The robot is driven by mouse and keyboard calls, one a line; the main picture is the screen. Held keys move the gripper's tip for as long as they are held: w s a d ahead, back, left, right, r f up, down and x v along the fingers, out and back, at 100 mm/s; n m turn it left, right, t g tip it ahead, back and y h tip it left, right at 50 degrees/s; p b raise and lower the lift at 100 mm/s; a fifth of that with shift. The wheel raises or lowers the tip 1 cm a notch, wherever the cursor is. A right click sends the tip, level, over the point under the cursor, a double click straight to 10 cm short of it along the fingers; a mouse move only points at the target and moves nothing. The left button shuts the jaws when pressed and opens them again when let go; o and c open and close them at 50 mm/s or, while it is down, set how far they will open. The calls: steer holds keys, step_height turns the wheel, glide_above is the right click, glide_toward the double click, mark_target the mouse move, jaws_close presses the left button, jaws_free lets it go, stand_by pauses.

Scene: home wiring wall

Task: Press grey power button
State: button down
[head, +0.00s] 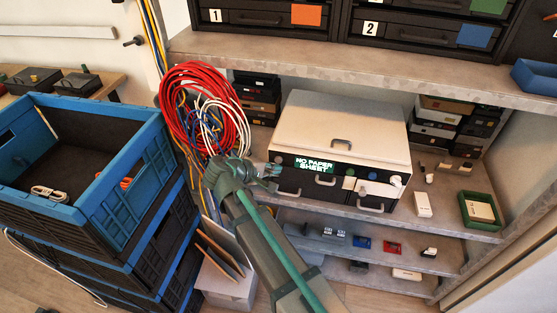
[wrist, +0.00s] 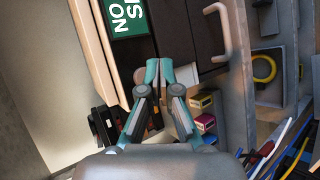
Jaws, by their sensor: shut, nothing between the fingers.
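The white printer-like machine (head: 342,128) stands on the shelf, its dark front showing a lit display (head: 315,164) that reads "NO PAPER SHEET". My gripper (head: 275,171) is at the left end of that front, left of the display. In the wrist view my gripper (wrist: 159,65) is shut and empty, teal fingertips together. A pale grey round piece (wrist: 139,74), which looks like the grey power button, sits on the front just beside and partly behind the fingertips. I cannot tell whether they touch it. The display (wrist: 126,14) shows at the top of the wrist view.
A blue button (head: 372,175) and a white knob (head: 397,181) are on the machine's right side. Drawer handles stick out below. Red and white cable coils (head: 205,110) hang left of my gripper. Blue crates (head: 130,195) stand further left. The lower shelf (head: 400,258) holds small parts.

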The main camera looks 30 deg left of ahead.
steer(key=shift+w, duration=0.1)
stand_by(0.6)
steer(key=shift+w+a, duration=0.15)
steer(key=shift+w, duration=0.2)
steer(key=shift+w+a, duration=0.2)
steer(key=shift+w, duration=0.25)
stand_by(0.8)
steer(key=shift+s, duration=0.1)
steer(key=shift+s+d, duration=0.3)
steer(key=shift+s, duration=0.5)
steer(key=s, duration=0.2)
steer(key=s+d, duration=0.2)
steer(key=s, duration=0.1)
steer(key=shift+s, duration=0.3)
stand_by(0.4)
